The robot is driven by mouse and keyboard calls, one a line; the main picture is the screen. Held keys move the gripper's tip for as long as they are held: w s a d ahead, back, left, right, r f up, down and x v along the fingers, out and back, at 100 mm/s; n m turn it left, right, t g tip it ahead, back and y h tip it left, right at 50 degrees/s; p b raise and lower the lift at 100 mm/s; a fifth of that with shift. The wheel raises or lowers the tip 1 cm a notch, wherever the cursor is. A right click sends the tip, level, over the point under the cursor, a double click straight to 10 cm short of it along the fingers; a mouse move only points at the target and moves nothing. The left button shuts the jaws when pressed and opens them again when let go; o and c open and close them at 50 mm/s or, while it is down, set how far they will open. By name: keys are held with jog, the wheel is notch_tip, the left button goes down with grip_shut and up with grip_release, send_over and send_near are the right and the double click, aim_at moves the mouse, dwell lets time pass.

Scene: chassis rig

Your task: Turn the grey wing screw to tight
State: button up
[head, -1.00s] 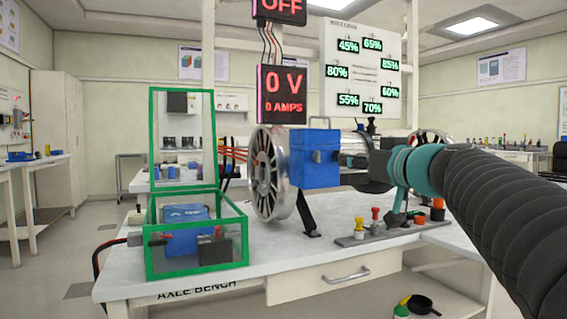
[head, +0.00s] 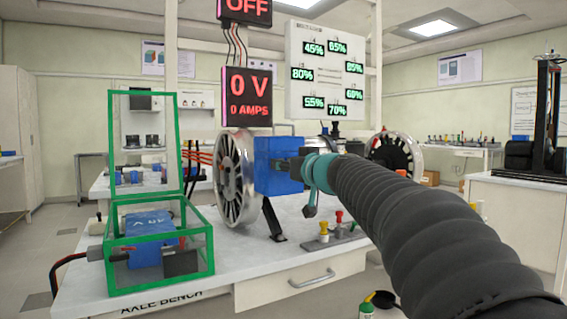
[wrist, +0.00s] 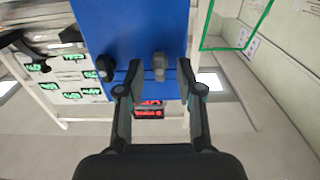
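The grey wing screw (wrist: 159,66) sticks out of the face of the blue box (wrist: 135,22) in the wrist view. My gripper (wrist: 159,72) is open, with one finger on each side of the grey screw and visible gaps between. A black knob (wrist: 105,67) sits on the same face, just outside the left finger. In the head view the blue box (head: 277,165) is beside the spoked wheel, and my gripper (head: 296,166) is close against its right side. The screw is hidden there behind my gripper.
The spoked metal wheel (head: 236,178) stands left of the blue box on the bench (head: 262,262). A green-framed case (head: 160,245) is open at the bench's left. Yellow and red knobs (head: 335,225) stand below my arm. The display (head: 248,97) reads 0 V.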

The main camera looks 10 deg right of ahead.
grip_shut()
